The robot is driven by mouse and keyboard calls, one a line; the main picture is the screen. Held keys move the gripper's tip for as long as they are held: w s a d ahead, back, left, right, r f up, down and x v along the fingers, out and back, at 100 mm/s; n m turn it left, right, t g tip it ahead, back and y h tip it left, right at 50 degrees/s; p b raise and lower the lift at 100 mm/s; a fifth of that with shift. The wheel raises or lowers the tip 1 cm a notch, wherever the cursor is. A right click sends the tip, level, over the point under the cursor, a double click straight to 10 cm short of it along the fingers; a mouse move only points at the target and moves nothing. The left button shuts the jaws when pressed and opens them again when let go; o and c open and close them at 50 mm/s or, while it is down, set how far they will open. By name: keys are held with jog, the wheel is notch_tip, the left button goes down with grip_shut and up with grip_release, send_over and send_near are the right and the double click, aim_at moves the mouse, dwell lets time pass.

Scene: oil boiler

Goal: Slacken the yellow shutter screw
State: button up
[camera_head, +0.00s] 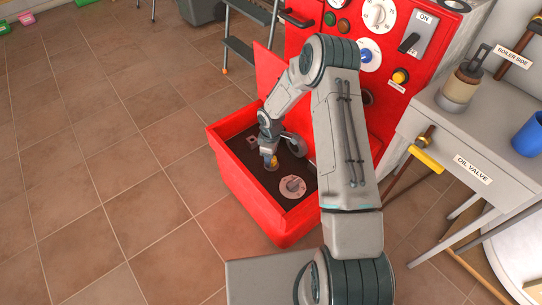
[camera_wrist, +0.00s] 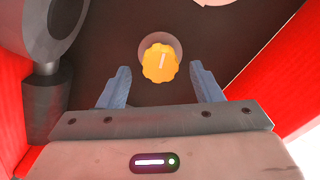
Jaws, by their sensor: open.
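The yellow shutter screw (camera_wrist: 160,63) is a scalloped round knob with a pale mark on its face, set on a round base on the dark panel. In the wrist view it lies ahead of my gripper (camera_wrist: 159,80), roughly midway between the two blue-grey fingers. The fingers are apart and I see no contact with the knob. In the head view my gripper (camera_head: 268,158) points down into the open red burner box, and the screw shows only as a small yellowish spot (camera_head: 272,162) beside the fingers, partly hidden by them.
The red box wall (camera_head: 239,182) surrounds the recess. A dark grey cylindrical part (camera_wrist: 50,32) stands close on the left in the wrist view.

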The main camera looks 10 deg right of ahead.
notch_tip(320, 180, up, 12)
jog(key=p, duration=0.3)
jog(key=shift+r, duration=0.15)
jog(key=s+d+r+m+p, duration=0.1)
jog(key=s+r+m+p, duration=0.2)
jog(key=r, duration=0.7)
jog(key=s+d+r+t+h+p, duration=0.1)
jog(key=s+d+r+p, duration=0.3)
jog(key=r, duration=0.6)
jog(key=s+a+r+m+p, duration=0.15)
jog(key=r+p, duration=0.25)
jog(key=r, duration=0.6)
jog(key=s+r+m+t+p, duration=0.1)
jog(key=s+r+m+p, duration=0.3)
jog(key=s+r, duration=0.6)
jog(key=s+d+r+m+y+p, duration=0.1)
jog(key=s+r+m+p, duration=0.3)
jog(key=s+r+p, duration=0.5)
notch_tip(320, 180, up, 4)
jog(key=shift+s+d+r+t, duration=0.15)
jog(key=shift+s+d+t, duration=0.15)
jog(key=shift+s+t, duration=0.1)
jog(key=shift+m, duration=0.25)
